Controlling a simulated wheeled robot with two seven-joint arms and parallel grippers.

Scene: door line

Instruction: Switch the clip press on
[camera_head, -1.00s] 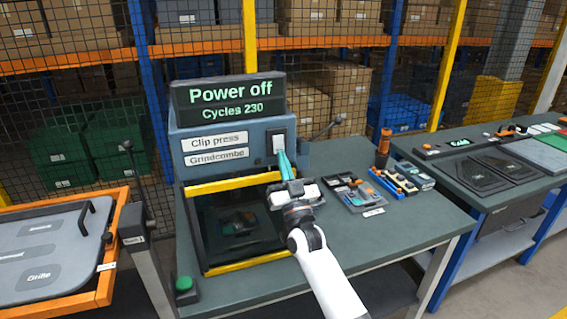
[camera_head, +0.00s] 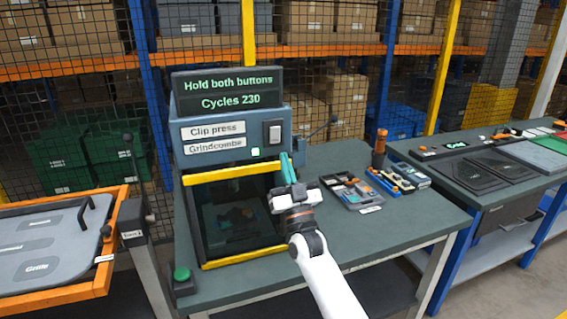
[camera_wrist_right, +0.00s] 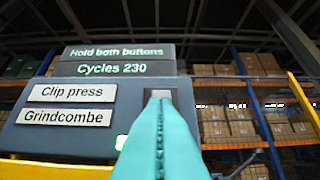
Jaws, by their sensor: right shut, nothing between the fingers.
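The clip press (camera_head: 225,137) stands on a dark green bench. Its display (camera_head: 228,93) reads "Hold both buttons, Cycles 230". The white rocker switch (camera_head: 274,133) is on the right of its front panel, and a small light (camera_head: 255,152) glows below the labels. My right gripper (camera_head: 287,168) is shut and empty, its teal fingertips a little below the switch and apart from it in the head view. In the right wrist view the shut fingers (camera_wrist_right: 160,135) cover most of the switch (camera_wrist_right: 160,93). My left gripper is not in view.
A green button (camera_head: 182,275) sits at the bench's front left corner. A yellow-edged guard frame (camera_head: 235,173) surrounds the press opening. A parts tray (camera_head: 352,190) and tools lie to the right. An orange-framed panel (camera_head: 50,250) stands at the left.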

